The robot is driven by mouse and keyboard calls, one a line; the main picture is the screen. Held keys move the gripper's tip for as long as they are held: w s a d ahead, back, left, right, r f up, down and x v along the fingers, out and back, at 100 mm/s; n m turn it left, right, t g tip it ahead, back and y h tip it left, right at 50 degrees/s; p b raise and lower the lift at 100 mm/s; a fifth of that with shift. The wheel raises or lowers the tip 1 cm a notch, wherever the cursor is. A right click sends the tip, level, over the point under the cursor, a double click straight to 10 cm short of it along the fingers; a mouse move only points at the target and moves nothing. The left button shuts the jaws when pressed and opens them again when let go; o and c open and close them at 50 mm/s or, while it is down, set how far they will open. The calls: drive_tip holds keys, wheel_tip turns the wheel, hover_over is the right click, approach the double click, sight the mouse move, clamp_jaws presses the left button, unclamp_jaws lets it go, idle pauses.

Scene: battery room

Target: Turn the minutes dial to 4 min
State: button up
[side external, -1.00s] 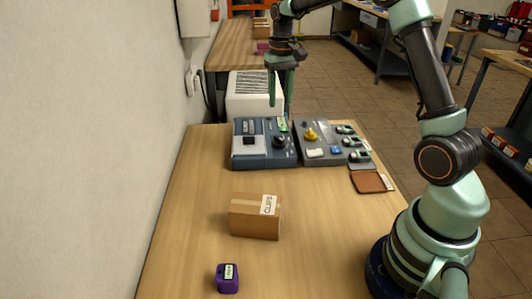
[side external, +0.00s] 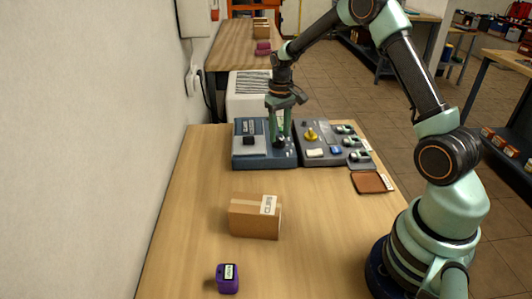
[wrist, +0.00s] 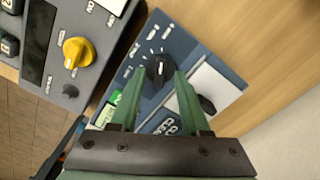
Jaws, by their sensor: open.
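The minutes dial (wrist: 159,69) is a round black knob with a white pointer line, set on a blue panel (wrist: 217,67) with white marks around it. In the side view the dial (side external: 280,142) sits at the right part of the blue unit (side external: 248,160). My gripper (wrist: 160,78) is open, with its green fingertips on either side of the dial in the wrist view. In the side view my gripper (side external: 280,136) points down at the dial. I cannot tell whether the fingers touch it. The dial's labels are too small to read.
A grey panel with a yellow knob (side external: 310,135) and several switches stands right of the blue unit. A brown tray (side external: 356,185) lies in front of it. A cardboard box (side external: 250,220) and a purple block (side external: 227,283) stand nearer on the table. The wall is at left.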

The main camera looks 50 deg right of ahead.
drive_tip(key=shift+f, duration=0.4)
drive_tip(key=shift+c, duration=0.3)
clamp_jaws()
drive_tip(key=shift+n, duration=0.5)
drive_tip(key=shift+o, duration=0.3)
unclamp_jaws()
